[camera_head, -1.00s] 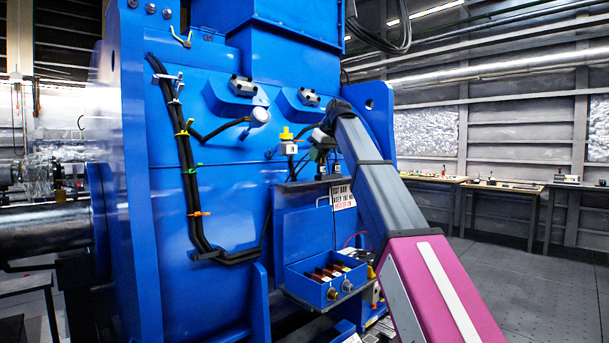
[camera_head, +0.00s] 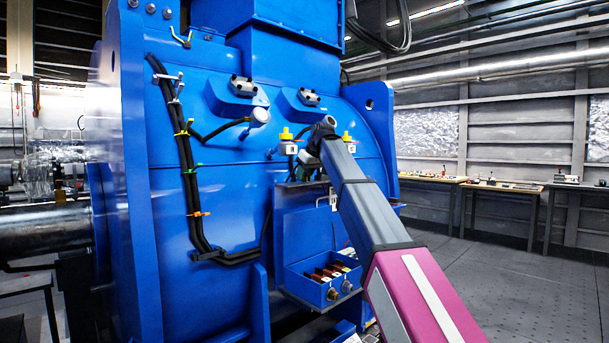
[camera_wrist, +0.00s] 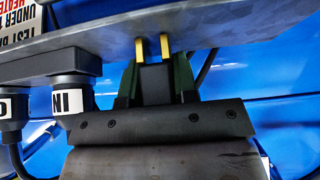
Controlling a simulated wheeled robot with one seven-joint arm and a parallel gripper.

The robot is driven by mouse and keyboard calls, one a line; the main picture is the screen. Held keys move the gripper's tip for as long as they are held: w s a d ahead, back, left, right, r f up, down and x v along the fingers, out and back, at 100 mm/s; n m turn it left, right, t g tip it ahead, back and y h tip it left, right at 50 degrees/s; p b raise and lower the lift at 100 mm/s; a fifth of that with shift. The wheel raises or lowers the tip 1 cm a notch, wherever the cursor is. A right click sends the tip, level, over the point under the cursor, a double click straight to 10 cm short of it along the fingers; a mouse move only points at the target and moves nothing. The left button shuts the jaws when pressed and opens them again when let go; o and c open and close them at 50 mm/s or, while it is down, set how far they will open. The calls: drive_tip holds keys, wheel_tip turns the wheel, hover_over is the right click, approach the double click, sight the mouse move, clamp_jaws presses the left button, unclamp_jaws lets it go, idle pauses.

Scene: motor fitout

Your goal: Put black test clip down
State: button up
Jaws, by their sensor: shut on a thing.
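The black test clip (camera_wrist: 155,84) is between the fingers of my gripper (camera_wrist: 155,76) in the wrist view. Its two brass-coloured prongs point up at the edge of a grey metal bar (camera_wrist: 225,28). I cannot tell whether the prongs touch the bar or only overlap it in the picture. My gripper is shut on the clip. In the head view my arm largely hides the gripper and clip in front of the blue motor housing.
Black fittings with white labels, one reading "IN" (camera_wrist: 75,99), stand close left of my gripper. A printed sign (camera_wrist: 28,12) is at the upper left. In the head view, an open blue box (camera_head: 322,291) sits below my arm, and yellow-topped fittings (camera_head: 286,134) are beside my wrist.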

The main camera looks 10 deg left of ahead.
drive_tip(key=shift+f, duration=0.15)
drive_tip(key=o, duration=0.9)
drive_tip(key=shift+o, duration=0.2)
drive_tip(key=v, duration=1.2)
drive_tip(key=shift+r, duration=0.2)
